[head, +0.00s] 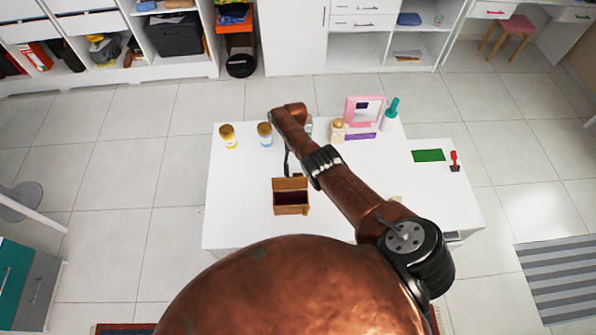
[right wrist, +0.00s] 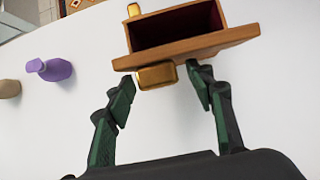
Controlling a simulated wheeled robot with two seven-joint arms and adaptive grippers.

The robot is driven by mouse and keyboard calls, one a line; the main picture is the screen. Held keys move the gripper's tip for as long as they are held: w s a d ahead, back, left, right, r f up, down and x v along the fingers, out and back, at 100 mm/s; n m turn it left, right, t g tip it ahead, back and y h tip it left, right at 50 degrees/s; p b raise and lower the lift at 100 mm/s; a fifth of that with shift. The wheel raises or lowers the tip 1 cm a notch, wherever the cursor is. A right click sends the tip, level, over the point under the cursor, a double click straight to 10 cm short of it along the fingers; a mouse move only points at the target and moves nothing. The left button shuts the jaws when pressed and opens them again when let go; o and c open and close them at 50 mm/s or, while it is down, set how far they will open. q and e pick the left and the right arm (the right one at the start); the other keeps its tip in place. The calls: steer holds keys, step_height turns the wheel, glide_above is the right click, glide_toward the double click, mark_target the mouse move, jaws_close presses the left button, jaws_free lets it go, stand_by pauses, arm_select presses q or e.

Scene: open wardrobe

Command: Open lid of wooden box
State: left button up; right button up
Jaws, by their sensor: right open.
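The wooden box (head: 291,208) stands on the white table, left of its middle. Its lid (head: 290,184) is raised at the far side, and the dark red inside shows. In the right wrist view the lid (right wrist: 215,43) is a wide wooden board with a gold clasp (right wrist: 157,76) on its near side. My right gripper (right wrist: 162,82) is open, its two fingers on either side of the clasp, close to the lid's edge. I cannot tell whether they touch it. In the head view the gripper is mostly hidden by my arm. My left gripper is not in view.
A green card (head: 428,155) lies further right. The table left of the box is clear.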

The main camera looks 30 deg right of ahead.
steer(key=v, duration=0.7)
steer(key=shift+r, duration=0.2)
stand_by(0.4)
stand_by(0.4)
